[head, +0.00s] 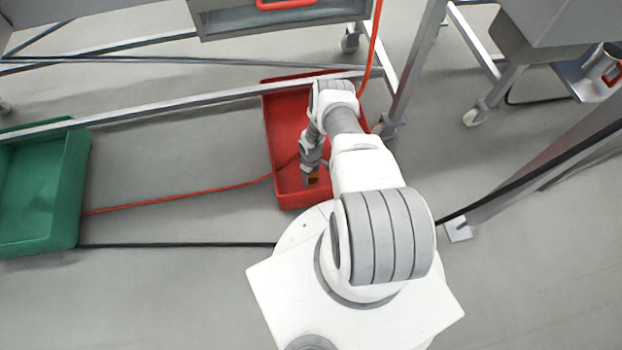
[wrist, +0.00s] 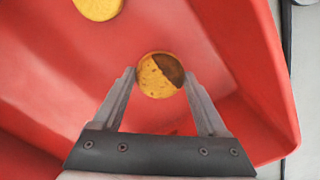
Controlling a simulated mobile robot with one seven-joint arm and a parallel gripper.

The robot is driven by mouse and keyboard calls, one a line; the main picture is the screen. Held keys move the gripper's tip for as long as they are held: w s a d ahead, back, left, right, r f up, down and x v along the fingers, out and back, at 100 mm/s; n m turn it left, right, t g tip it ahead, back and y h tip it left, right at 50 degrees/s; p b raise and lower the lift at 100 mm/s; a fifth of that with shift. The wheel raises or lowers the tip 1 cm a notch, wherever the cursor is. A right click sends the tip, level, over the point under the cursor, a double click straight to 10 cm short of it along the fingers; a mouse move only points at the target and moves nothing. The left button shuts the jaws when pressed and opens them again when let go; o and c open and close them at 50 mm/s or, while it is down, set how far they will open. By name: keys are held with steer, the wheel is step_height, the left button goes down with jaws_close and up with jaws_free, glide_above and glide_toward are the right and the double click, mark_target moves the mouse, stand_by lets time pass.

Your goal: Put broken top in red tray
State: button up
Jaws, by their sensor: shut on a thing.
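A round yellow biscuit with part of its top gone and dark brown filling showing, the broken top (wrist: 158,82), is between the fingertips of my gripper (wrist: 160,76) in the wrist view. My gripper is shut on it. The red tray (wrist: 235,50) spreads beneath and around them. In the head view my gripper (head: 311,175) is over the near end of the red tray (head: 283,130), with a small orange-brown patch at its tip. My arm hides much of the tray's right side. I cannot tell whether the biscuit touches the tray floor.
Another yellow round (wrist: 98,8) lies in the red tray, cut off by the wrist view's top edge. A green tray (head: 35,190) stands on the floor at far left. Metal frame legs (head: 410,65) and a rail cross near the red tray.

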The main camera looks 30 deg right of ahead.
mark_target(311, 176)
steer(key=shift+f+b, duration=1.05)
steer(key=shift+f, duration=0.95)
steer(key=shift+f, duration=0.15)
steer(key=o, duration=0.8)
step_height(311, 176, up, 12)
steer(key=p, duration=0.6)
steer(key=shift+r, duration=0.2)
